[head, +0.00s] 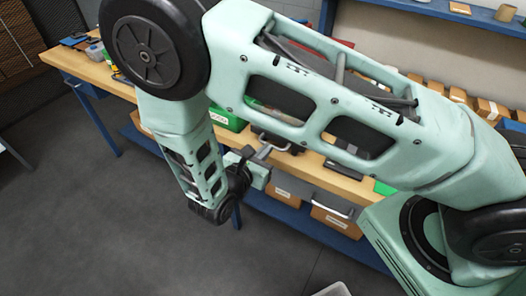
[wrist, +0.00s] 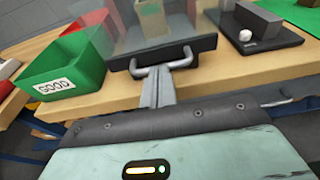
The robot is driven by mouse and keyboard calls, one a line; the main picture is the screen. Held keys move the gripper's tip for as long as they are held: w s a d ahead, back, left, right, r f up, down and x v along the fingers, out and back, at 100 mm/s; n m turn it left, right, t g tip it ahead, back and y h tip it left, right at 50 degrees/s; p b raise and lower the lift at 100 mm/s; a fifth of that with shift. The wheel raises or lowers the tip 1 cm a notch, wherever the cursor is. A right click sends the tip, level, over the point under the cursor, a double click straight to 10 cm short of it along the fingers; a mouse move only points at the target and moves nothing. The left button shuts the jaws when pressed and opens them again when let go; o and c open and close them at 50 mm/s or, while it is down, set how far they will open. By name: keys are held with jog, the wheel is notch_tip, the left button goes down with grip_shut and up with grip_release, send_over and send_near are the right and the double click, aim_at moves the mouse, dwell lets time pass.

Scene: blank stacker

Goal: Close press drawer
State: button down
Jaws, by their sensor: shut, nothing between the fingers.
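The press drawer (wrist: 205,46) is a dark tray front with a pale metal bar handle (wrist: 183,60), in the upper middle of the wrist view, above the wooden bench top. How far it stands out is hard to tell. My gripper (wrist: 160,76) is shut and empty, its grey fingers pointing at the handle. The fingertips are at or very near the handle bar; I cannot tell whether they touch. In the head view my gripper (head: 264,153) is at the bench's front edge, and my arm hides much of the press.
A green bin labelled GOOD (wrist: 58,78) stands left of the drawer, a red bin (wrist: 88,22) behind it. A black base with a grey block (wrist: 258,22) sits at the right. Below the bench (head: 345,184) are cardboard boxes (head: 335,222). The floor in front (head: 110,220) is clear.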

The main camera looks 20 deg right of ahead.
jog(key=x, duration=0.4)
jog(key=r+b+x, duration=0.1)
jog(key=x, duration=0.3)
jog(key=r+b+x, duration=0.1)
jog(key=x, duration=0.2)
jog(key=shift+w+d, duration=0.45)
jog(key=shift+d, duration=0.05)
jog(key=shift+w+d+r, duration=0.2)
jog(key=shift+d, duration=0.15)
